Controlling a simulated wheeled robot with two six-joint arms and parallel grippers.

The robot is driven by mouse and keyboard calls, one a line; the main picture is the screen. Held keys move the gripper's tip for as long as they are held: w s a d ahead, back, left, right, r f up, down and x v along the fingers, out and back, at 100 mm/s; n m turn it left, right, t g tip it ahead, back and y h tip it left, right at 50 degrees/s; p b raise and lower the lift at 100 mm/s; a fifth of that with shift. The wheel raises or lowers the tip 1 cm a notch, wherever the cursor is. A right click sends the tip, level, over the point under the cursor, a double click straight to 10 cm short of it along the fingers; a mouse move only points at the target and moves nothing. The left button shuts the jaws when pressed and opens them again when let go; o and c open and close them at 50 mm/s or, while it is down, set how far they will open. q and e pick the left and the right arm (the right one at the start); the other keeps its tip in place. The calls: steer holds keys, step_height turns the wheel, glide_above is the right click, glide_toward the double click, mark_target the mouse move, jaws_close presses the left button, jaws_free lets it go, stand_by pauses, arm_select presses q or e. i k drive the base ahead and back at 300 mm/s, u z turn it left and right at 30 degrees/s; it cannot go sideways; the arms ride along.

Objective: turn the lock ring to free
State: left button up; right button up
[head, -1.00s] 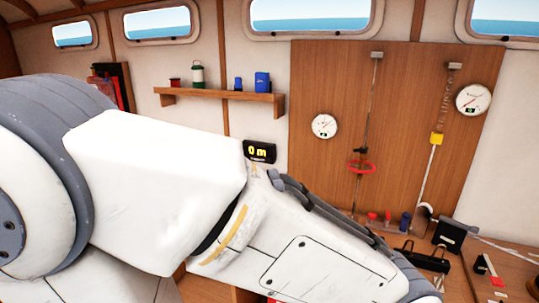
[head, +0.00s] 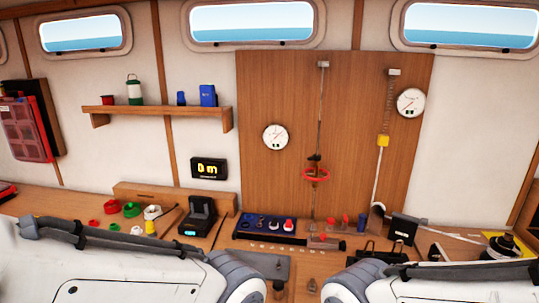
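A red ring (head: 315,174) sits around a thin vertical line on the wooden back panel (head: 260,100), with a small dark fitting (head: 314,157) just above it. It is the only ring I see on that line; I cannot tell for sure that it is the lock ring, or how it is set. My two arms cross the bottom of the head view, left and right, well below the red ring. Neither gripper shows.
The bench holds a blue tray (head: 265,226), a black device (head: 199,213) and coloured rings (head: 131,209). A display (head: 209,168) reads 0 m.

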mark_target(316, 158)
steer(key=i, duration=1)
steer(key=z, duration=0.5)
